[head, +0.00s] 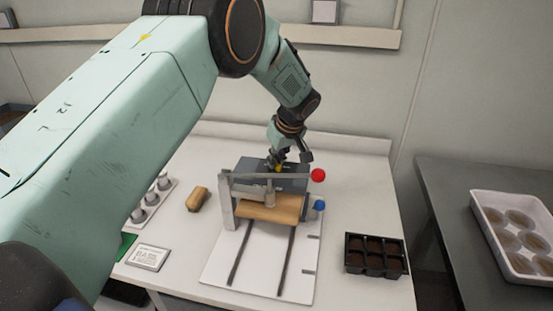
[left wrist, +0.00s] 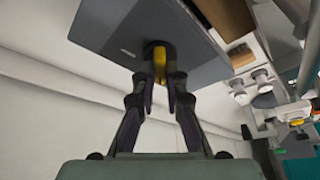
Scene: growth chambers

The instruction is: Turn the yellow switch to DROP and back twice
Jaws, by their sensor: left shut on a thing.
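The yellow switch (left wrist: 159,62) sits on a dark round base on the face of a grey box (left wrist: 112,32). In the left wrist view my left gripper (left wrist: 160,88) has its two fingers on either side of the switch, shut on it. In the head view the grey box (head: 250,170) stands behind a frame with a wooden block, and my left gripper (head: 279,164) reaches down to its top, with a bit of yellow showing there. The switch's markings, including DROP, cannot be read. My right gripper is not in view.
A white board with slots (head: 262,262) carries the frame. A red ball (head: 318,175) and a blue ball (head: 319,205) are at its right. A black seedling tray (head: 375,268) stands right, a brown object (head: 197,199) left, beside a rack with white-topped items (head: 151,200) and a label card (head: 148,257).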

